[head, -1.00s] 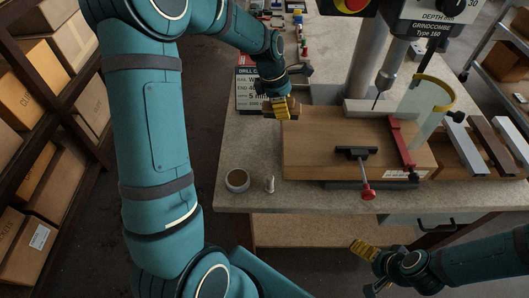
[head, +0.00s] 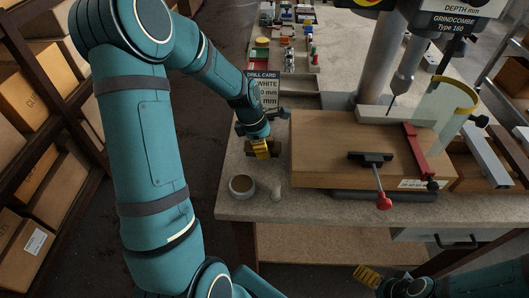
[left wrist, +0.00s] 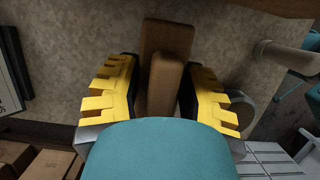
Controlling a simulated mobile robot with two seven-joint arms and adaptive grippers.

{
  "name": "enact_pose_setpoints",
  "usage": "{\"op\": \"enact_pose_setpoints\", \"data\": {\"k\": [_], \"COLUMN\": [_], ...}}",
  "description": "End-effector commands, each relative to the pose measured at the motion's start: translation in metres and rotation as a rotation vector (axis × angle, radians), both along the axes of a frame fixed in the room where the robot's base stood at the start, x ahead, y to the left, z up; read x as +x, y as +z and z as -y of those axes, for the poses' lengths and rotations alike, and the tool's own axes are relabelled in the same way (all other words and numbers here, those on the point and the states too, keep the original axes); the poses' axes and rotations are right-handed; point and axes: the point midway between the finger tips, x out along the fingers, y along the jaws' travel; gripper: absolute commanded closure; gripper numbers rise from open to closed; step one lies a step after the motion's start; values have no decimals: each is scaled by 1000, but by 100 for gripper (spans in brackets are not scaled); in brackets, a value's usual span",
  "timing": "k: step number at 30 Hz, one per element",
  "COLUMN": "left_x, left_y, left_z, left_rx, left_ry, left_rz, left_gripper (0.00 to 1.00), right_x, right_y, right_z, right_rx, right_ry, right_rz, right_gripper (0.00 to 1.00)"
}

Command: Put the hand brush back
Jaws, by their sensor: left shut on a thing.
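The hand brush (left wrist: 165,65) shows in the left wrist view as a brown wooden body with a narrower wooden part in front of it. My left gripper (left wrist: 162,95) is shut on that narrower part, between its yellow-padded fingers. In the head view, my left gripper (head: 261,149) is over the bench, left of the large wooden board and behind the round cup. Only a little dark brown of the brush shows beside the fingers there. I cannot tell whether the brush touches the bench. My right gripper (head: 368,275) is low in front of the bench, partly cut off; its opening is unclear.
A round cup (head: 242,187) and a small pale post (head: 277,191) stand near the front edge. The board (head: 335,165) lies under the drill press (head: 403,65), with a red-handled clamp (head: 384,198). A drill card (head: 264,92) stands behind the left gripper.

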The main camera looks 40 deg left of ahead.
Motion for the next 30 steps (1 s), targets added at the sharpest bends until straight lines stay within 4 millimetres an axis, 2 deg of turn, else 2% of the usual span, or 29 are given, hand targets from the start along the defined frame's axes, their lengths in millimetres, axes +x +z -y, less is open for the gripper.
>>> {"op": "enact_pose_setpoints", "data": {"k": [1,5,16,17,18,19,30], "left_x": [-1,0,0,0,0,0,0], "left_y": [-11,-25,-28,-28,-27,-27,-23], "left_z": [0,1,0,0,0,0,0], "left_rx": [-2,-2,-1,-1,-1,-1,-1], "left_ry": [0,1,0,0,0,0,1], "left_rz": [-5,-3,-1,-1,-1,-1,-1], "left_gripper": [100,100,100,54,40,33,33], "right_x": [-1,-1,-2,-2,-2,-2,-2], "right_y": [-3,-6,-7,-7,-7,-7,-4], "right_z": [0,0,0,0,0,0,0], "right_rx": [0,1,1,1,1,1,0], "right_ry": [1,2,4,4,4,4,3], "right_rz": [-1,-3,-5,-5,-5,-5,-4], "right_gripper": [0,0,0,0,0,0,0]}}
